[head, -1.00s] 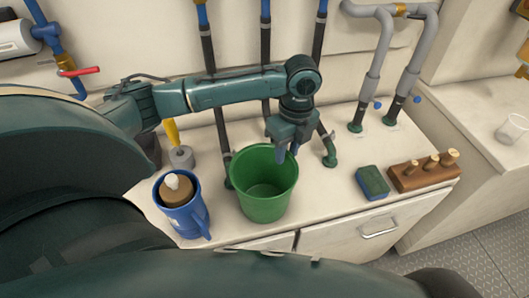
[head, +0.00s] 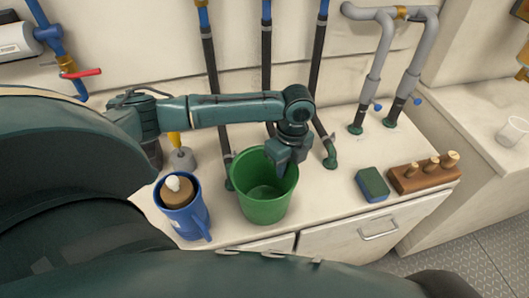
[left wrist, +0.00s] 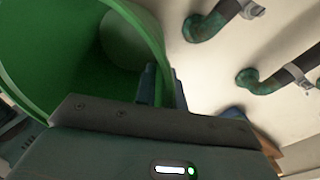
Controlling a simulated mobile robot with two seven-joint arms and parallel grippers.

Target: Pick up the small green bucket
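The green bucket (head: 262,200) stands upright and open-topped on the white counter; its inside looks empty. It also fills the upper left of the left wrist view (left wrist: 75,60). My left gripper (head: 282,168) points down at the bucket's back right rim. In the left wrist view, the gripper (left wrist: 164,92) has one blue finger inside the bucket and the other outside, with the wall between them. The fingers look apart, with a gap around the wall. The fingertips are partly hidden in the head view. My right gripper is not in view.
A blue jug (head: 184,210) stands close left of the bucket. A blue and green sponge (head: 372,184) and a wooden block with pegs (head: 424,174) lie to the right. Dark hoses (head: 315,95) with green elbows stand behind. The counter's front edge is near the bucket.

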